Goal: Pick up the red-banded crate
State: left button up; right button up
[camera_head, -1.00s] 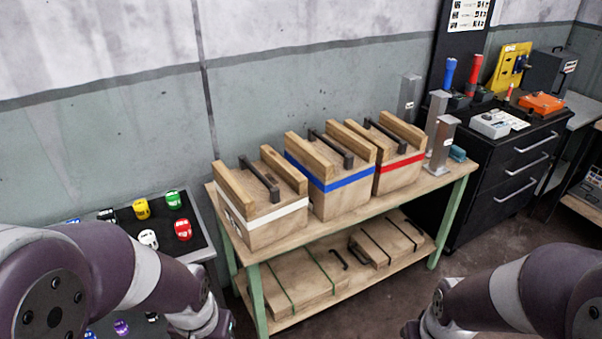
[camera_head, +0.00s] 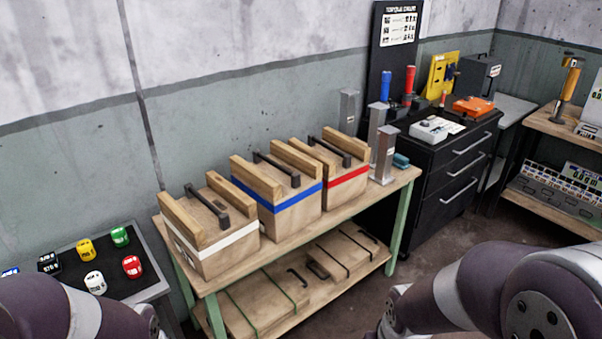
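The red-banded crate (camera_head: 346,192) is a wooden box with a red stripe, two wooden rails on top and a dark handle. It stands at the right end of a row of crates on the wooden bench, beside the blue-banded crate (camera_head: 291,217). The white-banded crate (camera_head: 217,254) is at the left end of the row. Parts of my two arms show at the bottom left and bottom right. Both grippers are outside the view, and neither arm part touches a crate.
The bench (camera_head: 413,172) has green legs and a lower shelf with flat strapped wooden boxes. Metal posts (camera_head: 386,153) stand just right of the red-banded crate. A black drawer cabinet (camera_head: 455,165) is to the right. A dark tray (camera_head: 72,271) with coloured items is at left.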

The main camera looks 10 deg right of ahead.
aim_at(344, 160)
jog(key=i+l+z, duration=0.3)
jog(key=i, duration=0.35)
jog(key=i+j+z, duration=0.1)
jog(key=i+z, duration=0.25)
jog(key=i, duration=0.25)
